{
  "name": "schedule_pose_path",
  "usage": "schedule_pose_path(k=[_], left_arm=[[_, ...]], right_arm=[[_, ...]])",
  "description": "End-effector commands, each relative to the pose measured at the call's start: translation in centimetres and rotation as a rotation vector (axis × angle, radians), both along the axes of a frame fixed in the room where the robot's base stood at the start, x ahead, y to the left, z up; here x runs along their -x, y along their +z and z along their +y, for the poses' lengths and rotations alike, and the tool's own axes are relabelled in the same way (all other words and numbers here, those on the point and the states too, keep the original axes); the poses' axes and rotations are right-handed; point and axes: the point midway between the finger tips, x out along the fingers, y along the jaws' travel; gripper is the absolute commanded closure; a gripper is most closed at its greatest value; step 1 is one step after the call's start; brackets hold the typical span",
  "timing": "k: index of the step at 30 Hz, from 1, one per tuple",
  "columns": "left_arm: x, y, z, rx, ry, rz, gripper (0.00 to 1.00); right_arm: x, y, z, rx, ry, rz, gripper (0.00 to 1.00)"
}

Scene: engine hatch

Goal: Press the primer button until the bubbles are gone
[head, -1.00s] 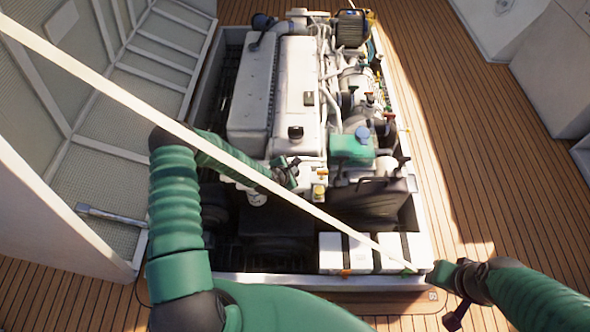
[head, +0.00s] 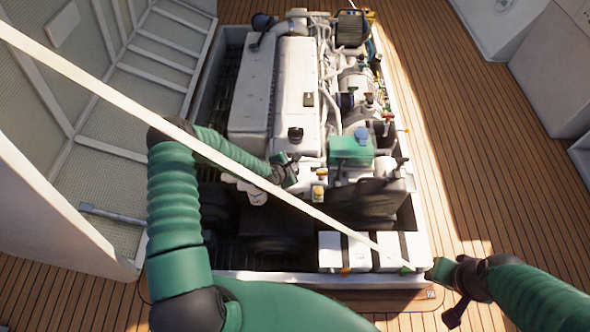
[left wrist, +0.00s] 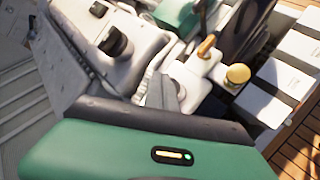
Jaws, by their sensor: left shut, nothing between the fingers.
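The white engine (head: 297,95) sits in the open hatch. At its near end a small white fitting (left wrist: 200,62) with an orange-yellow top and a yellow knob (left wrist: 238,74) beside it show in the left wrist view. The knob also appears small in the head view (head: 318,193). I cannot tell for sure which part is the primer button, and no bubbles can be made out. My left gripper (head: 294,171) is shut and empty, just left of these fittings. Its grey fingertips (left wrist: 163,92) point at the white fitting; contact cannot be told. My right gripper (head: 434,270) is by the hatch's near right corner, its jaws unclear.
A pale bar (head: 200,131) crosses the head view diagonally, in front of my left arm. A green box (head: 351,147) and white batteries (head: 345,252) are near the fittings. The raised hatch lid (head: 120,110) stands left. Wooden deck (head: 480,170) is clear on the right.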

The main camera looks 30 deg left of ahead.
Motion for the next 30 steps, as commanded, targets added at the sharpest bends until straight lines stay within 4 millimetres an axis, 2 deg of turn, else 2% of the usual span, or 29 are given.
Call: schedule_pose_path(k=[3,13,30], left_arm=[[0.0,1.6,0.0,-0.001,0.001,-0.001,1.00],[0.0,4.8,0.0,0.000,0.001,-0.001,1.00],[0.0,4.8,0.0,0.000,0.000,0.000,1.00]], right_arm=[[0.0,1.4,0.0,0.000,0.000,0.000,0.64],[0.0,4.0,0.0,0.000,0.000,0.000,0.64],[0.0,3.9,0.0,0.000,0.000,0.000,0.64]])
